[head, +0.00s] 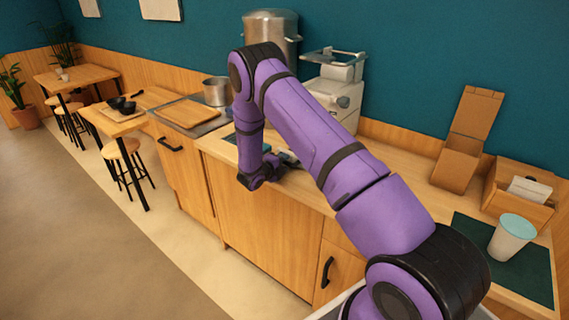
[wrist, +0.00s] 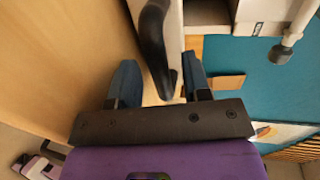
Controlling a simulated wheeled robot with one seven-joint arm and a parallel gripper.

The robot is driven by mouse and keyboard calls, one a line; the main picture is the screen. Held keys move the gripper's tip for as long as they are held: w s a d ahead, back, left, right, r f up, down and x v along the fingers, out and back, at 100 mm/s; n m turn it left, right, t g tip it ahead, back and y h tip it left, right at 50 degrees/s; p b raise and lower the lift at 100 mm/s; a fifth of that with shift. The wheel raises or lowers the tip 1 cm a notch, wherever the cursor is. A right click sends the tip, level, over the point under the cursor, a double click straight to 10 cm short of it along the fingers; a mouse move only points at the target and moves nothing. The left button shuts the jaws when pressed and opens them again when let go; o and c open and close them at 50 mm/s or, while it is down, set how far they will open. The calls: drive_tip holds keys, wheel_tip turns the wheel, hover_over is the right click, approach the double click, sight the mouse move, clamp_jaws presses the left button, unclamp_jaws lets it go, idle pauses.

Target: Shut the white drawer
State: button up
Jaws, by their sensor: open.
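A white panel (wrist: 174,25) with a dark curved handle (wrist: 152,40) shows in the wrist view; it looks like the white drawer's front, seen nearly edge-on. How far the drawer stands out I cannot tell. My gripper (wrist: 158,82) is open, with a blue-grey finger on each side of the handle's near end. Whether a finger touches it is unclear. In the head view my gripper (head: 284,160) is small, low over the counter below the white machine (head: 336,98). My arm hides much of that area, and the drawer cannot be made out there.
The wooden counter (head: 390,150) runs along the teal wall. A steel pot (head: 216,92) and cutting board (head: 188,112) are left of my gripper. A cardboard box (head: 458,160), wooden holder (head: 500,185) and cup (head: 512,236) on a dark mat (head: 470,236) stand right.

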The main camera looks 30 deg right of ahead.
drive_tip(key=shift+w+d+f, duration=0.15)
drive_tip(key=shift+w+d, duration=0.05)
drive_tip(key=shift+d, duration=0.35)
drive_tip(key=shift+d, duration=0.1)
clamp_jaws()
drive_tip(key=r+x, duration=0.1)
drive_tip(key=x, duration=0.3)
drive_tip(key=r+x, duration=0.1)
drive_tip(key=x, duration=0.4)
drive_tip(key=r+x, duration=0.1)
drive_tip(key=x, duration=0.4)
drive_tip(key=shift+w+d, duration=0.15)
drive_tip(key=shift+d, duration=0.2)
drive_tip(key=shift+d+r, duration=0.1)
unclamp_jaws()
drive_tip(key=shift+d, duration=0.15)
